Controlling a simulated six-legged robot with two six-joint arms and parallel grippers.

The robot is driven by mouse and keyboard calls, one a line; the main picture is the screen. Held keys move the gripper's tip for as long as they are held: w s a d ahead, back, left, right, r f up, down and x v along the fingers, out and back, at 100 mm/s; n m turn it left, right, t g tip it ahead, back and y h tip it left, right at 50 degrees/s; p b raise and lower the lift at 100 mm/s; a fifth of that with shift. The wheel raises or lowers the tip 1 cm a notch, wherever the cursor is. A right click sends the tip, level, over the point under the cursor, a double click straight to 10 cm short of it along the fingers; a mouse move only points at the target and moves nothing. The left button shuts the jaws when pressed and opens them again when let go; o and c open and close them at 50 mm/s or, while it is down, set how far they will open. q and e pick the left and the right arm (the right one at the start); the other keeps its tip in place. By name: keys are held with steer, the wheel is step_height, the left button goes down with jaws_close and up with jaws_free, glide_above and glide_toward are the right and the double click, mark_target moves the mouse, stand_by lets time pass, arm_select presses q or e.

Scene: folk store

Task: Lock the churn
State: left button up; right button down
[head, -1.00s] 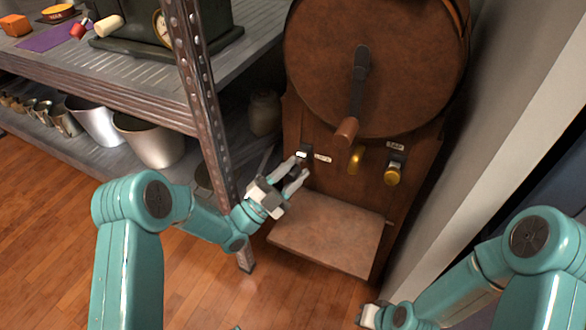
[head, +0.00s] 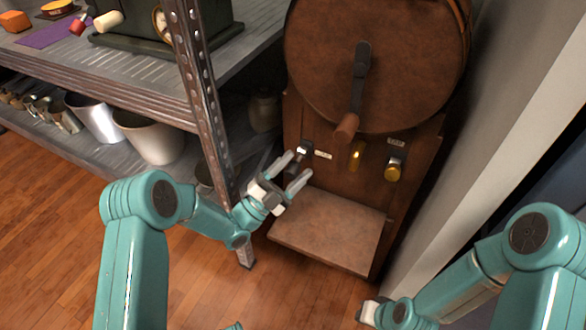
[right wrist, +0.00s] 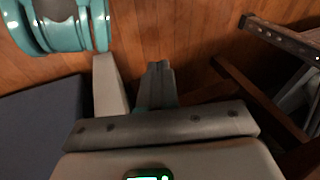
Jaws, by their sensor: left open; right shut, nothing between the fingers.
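The churn (head: 420,60) is a brown wooden drum on a wooden stand, with a dark crank and a brown handle (head: 346,127) pointing down. On its front panel are a small silver-topped lever or switch (head: 304,149) beside a white label, a brass spout or knob (head: 356,155) in the middle, and a yellow knob (head: 393,172) under a second label. The label writing is too small to read. My left gripper (head: 294,168) is open and empty, just below the silver-topped lever and apart from it. My right gripper (right wrist: 158,80) is shut and empty, low at the right.
A wooden shelf (head: 335,228) juts out below the panel. A metal rack (head: 205,110) with metal buckets (head: 150,138) stands at the left, its post close to my left arm. A pale wall (head: 520,100) bounds the right. Wooden floor lies in front.

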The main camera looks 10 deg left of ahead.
arm_select(q)
step_height(320, 180, up, 19)
steer(key=p, duration=0.7)
steer(key=shift+r, duration=0.5)
arm_select(e)
steer(key=s+a+r+g, duration=0.1)
steer(key=s+r+g, duration=0.1)
steer(key=s+r, duration=0.3)
step_height(320, 180, up, 2)
steer(key=shift+r, duration=0.1)
